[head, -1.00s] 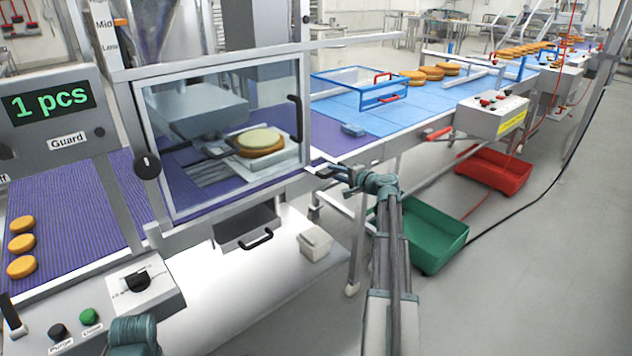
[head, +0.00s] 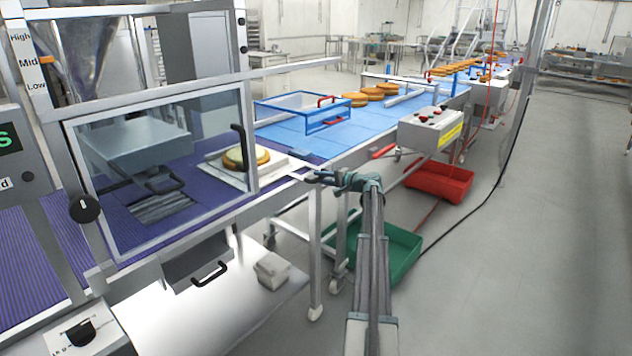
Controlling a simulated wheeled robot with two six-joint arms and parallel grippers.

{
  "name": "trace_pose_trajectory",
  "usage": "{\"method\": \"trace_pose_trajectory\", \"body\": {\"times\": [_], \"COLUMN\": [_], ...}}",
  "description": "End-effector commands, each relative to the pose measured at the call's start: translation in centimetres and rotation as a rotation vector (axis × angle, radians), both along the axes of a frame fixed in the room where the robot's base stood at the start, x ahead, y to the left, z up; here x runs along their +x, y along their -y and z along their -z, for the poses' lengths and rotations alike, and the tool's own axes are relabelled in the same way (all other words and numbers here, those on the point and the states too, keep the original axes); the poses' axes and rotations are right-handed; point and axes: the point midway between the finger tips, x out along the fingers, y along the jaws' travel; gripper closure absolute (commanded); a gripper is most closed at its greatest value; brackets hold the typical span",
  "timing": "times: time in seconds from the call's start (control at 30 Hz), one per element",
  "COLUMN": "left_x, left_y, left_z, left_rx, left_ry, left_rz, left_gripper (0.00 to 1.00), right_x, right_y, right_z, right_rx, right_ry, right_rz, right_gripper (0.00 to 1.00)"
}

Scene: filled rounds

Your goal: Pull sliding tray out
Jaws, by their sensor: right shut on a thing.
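The sliding tray (head: 274,169) is a pale flat plate with a round cake (head: 246,158) on it. It sticks out partly past the right edge of the clear guard window (head: 160,170); its left part shows through the pane. My right gripper (head: 311,177) is at the tray's right end, shut on what looks like the tray's pull; the fingers hide the grip itself. My left gripper is out of view.
A blue conveyor (head: 290,138) with a blue frame (head: 303,117) and several cakes runs to the back right. A control box (head: 431,129) stands beside it. Green (head: 403,252) and red (head: 440,181) crates lie on the floor. The floor at right is clear, except for a black cable.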

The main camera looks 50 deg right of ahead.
Motion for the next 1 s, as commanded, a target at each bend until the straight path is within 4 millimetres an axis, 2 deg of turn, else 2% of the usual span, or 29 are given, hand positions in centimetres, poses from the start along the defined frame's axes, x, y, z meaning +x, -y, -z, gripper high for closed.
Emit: {"method": "trace_pose_trajectory", "body": {"times": [0.43, 0.47, 0.6, 0.87, 1.0], "left_x": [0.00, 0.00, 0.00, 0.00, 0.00], "left_y": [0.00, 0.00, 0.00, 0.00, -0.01], "left_z": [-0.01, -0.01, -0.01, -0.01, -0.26], "left_rx": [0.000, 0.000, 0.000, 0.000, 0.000], "left_ry": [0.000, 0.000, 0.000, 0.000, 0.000], "left_rz": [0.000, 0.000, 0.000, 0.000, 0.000], "left_gripper": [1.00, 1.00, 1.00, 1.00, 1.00], "right_x": [-0.01, -0.01, 0.02, -0.01, -0.87], "right_y": [0.75, 0.76, 0.65, 0.47, 0.49], "right_z": [-0.03, -0.04, -0.04, -0.03, -0.29], "right_rx": [-0.002, -0.002, -0.001, -0.001, -0.001], "right_ry": [0.001, 0.002, 0.001, 0.001, 0.001], "right_rz": [0.008, 0.008, 0.006, 0.004, 0.005], "right_gripper": [1.00, 0.72, 0.48, 0.48, 0.48]}}
